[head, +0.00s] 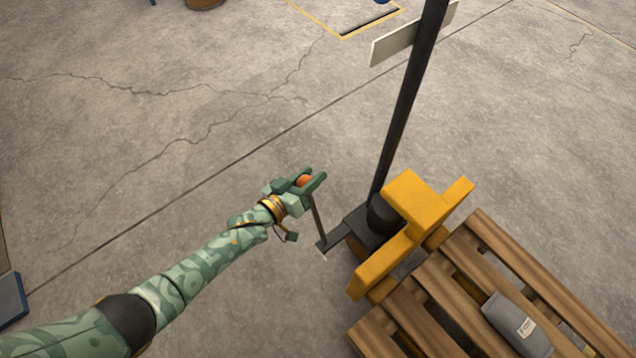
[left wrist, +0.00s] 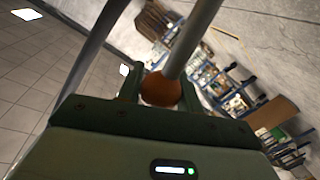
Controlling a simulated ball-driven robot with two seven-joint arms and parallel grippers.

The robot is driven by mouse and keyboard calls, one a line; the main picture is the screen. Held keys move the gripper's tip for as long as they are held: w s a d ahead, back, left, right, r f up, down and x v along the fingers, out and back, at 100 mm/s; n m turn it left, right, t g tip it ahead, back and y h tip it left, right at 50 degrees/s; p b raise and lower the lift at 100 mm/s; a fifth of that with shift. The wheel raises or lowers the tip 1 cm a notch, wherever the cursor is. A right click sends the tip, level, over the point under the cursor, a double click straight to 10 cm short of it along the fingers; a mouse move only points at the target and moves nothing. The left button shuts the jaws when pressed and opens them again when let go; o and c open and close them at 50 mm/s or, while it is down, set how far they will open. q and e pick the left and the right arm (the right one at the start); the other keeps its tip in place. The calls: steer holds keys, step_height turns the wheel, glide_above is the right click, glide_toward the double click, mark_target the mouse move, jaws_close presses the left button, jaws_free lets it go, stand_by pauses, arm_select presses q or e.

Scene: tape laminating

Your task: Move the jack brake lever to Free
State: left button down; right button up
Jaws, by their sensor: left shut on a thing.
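The yellow pallet jack (head: 408,200) stands at the right of centre in the head view, with a tall dark handle (head: 408,105) rising from its base. A thin grey lever (head: 317,217) with an orange knob (head: 304,181) stands up from a dark bracket on the jack's left side. My left gripper (head: 312,182) is shut on the orange knob at the lever's top. In the left wrist view the knob (left wrist: 160,89) sits between the fingers, and a grey rod runs up from it. My right gripper is not in view.
A wooden pallet (head: 400,330) lies at the lower right by the jack, with a grey bag (head: 516,324) on it. A pale plate (head: 393,45) is beside the tall handle. The cracked concrete floor on the left is clear.

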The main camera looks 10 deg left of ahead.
arm_select(q)
steer(key=shift+w+a+f+n, duration=0.3)
steer(key=shift+w+a, duration=0.15)
steer(key=shift+a, duration=0.15)
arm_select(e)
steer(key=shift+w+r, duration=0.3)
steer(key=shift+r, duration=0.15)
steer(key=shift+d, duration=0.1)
arm_select(q)
steer(key=c, duration=0.9)
jaws_free()
steer(key=shift+w+a+f, duration=0.1)
steer(key=shift+c, duration=0.2)
